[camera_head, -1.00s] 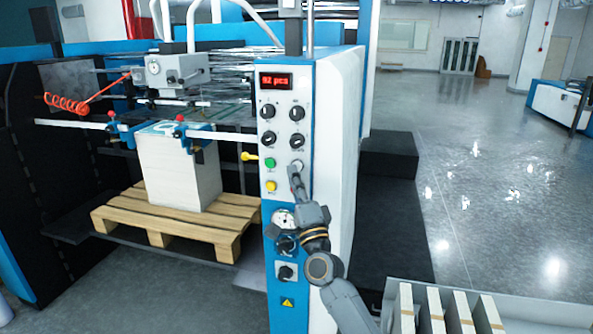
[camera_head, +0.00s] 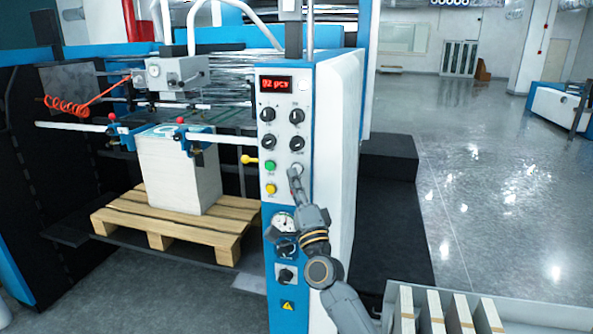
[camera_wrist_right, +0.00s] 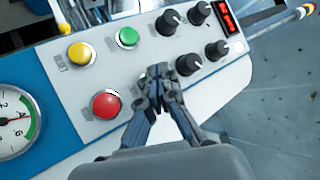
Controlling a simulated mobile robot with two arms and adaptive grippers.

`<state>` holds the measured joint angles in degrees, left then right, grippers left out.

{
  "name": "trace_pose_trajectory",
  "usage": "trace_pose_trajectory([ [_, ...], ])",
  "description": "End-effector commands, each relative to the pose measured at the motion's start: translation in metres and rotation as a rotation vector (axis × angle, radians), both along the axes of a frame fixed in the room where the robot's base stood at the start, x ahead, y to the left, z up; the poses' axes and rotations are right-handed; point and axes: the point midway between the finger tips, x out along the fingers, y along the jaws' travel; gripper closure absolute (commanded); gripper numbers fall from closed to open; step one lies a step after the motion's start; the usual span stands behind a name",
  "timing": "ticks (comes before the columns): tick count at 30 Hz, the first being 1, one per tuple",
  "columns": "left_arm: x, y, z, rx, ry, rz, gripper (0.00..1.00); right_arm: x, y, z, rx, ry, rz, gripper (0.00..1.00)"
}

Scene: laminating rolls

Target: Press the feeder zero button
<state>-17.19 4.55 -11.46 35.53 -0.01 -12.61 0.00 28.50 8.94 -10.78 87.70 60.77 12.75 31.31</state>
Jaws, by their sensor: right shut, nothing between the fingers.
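The control panel (camera_head: 283,150) has a lit red display (camera_head: 276,83), several black knobs, a green button (camera_head: 270,165), a yellow button (camera_head: 271,189) and a pale round button (camera_head: 297,166) right of the green one. Contact cannot be told. In the right wrist view the shut fingertips (camera_wrist_right: 159,72) cover the spot between a knob (camera_wrist_right: 188,64) and a red button (camera_wrist_right: 106,104). My left gripper is not in view.
A paper stack (camera_head: 178,170) stands on a wooden pallet (camera_head: 165,224) left of the panel. A yellow-tipped lever (camera_head: 250,158) sticks out beside the panel. A pressure gauge (camera_head: 284,223) sits below the buttons. A tray (camera_head: 500,303) with pale blocks is at the lower right.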

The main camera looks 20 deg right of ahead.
Motion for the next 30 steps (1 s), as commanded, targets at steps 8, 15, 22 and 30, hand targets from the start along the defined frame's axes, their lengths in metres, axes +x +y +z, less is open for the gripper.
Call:
trace_pose_trajectory([
  [8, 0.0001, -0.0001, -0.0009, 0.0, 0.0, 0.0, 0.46, 0.0006, -0.0004, -0.0003, 0.0, 0.0, 0.0, 1.0],
  [15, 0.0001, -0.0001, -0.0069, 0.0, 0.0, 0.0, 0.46, 0.0067, -0.0044, -0.001, 0.0, 0.001, 0.0, 1.0],
  [22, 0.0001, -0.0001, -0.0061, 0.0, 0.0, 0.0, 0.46, 0.007, -0.0048, 0.0002, 0.0, 0.0, 0.0, 1.0],
  [30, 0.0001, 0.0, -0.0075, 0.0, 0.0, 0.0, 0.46, 0.0079, -0.0055, 0.0001, 0.0, 0.0, 0.0, 1.0],
])
